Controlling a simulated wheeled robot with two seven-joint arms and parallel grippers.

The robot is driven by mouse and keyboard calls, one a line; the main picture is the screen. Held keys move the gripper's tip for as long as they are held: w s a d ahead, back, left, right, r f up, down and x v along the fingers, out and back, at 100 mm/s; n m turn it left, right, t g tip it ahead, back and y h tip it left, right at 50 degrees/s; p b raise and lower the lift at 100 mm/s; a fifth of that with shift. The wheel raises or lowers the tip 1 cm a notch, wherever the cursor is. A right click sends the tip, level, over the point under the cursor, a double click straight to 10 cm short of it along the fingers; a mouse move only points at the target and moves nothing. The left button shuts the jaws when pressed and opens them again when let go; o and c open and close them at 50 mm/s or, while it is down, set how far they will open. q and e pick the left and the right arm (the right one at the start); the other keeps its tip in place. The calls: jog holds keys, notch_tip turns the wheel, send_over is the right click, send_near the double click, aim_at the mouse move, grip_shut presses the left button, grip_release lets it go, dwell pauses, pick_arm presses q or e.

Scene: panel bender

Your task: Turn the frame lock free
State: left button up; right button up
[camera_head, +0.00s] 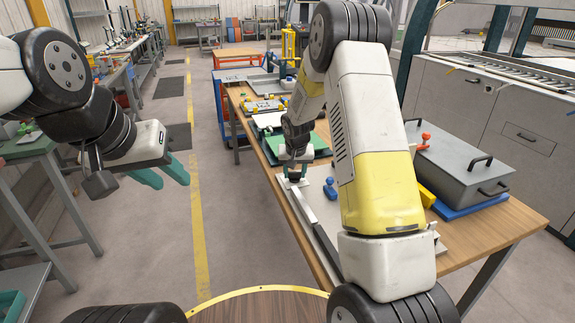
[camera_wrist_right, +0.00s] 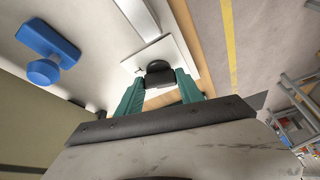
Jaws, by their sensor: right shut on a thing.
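The frame lock shows in the right wrist view as a black rounded knob (camera_wrist_right: 159,74) on a small pale plate (camera_wrist_right: 178,54). My right gripper (camera_wrist_right: 160,88) has its two green fingers on either side of this knob and is shut on it. In the head view my right gripper (camera_head: 294,178) reaches down to the far left corner of a pale frame (camera_head: 306,206) on the wooden table; the knob is mostly hidden there. My left gripper (camera_head: 162,175) hangs over the floor at the left, empty, its teal fingers apart.
A blue knobbed piece (camera_head: 330,188) stands on the pale board near the right gripper. Right of my forearm are a grey lidded box (camera_head: 462,165) with black handles and a red-topped clamp (camera_head: 425,141). Trays (camera_head: 265,103) fill the table's far end. The aisle floor is clear.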

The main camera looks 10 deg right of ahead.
jog(key=n, duration=0.1)
jog(key=n+y, duration=0.1)
jog(key=n, duration=0.2)
jog(key=shift+d+y, duration=0.3)
jog(key=shift+y, duration=0.1)
jog(key=shift+w+n+g+y, duration=0.1)
jog(key=shift+n+g+y, duration=0.25)
jog(key=shift+n, duration=1)
jog(key=shift+n+g+y, duration=0.15)
jog(key=shift+n+y, duration=0.3)
jog(key=shift+n, duration=0.9)
jog(key=o, duration=1.4)
jog(key=v, duration=0.7)
jog(key=shift+d+r, duration=0.1)
jog(key=shift+r, duration=0.25)
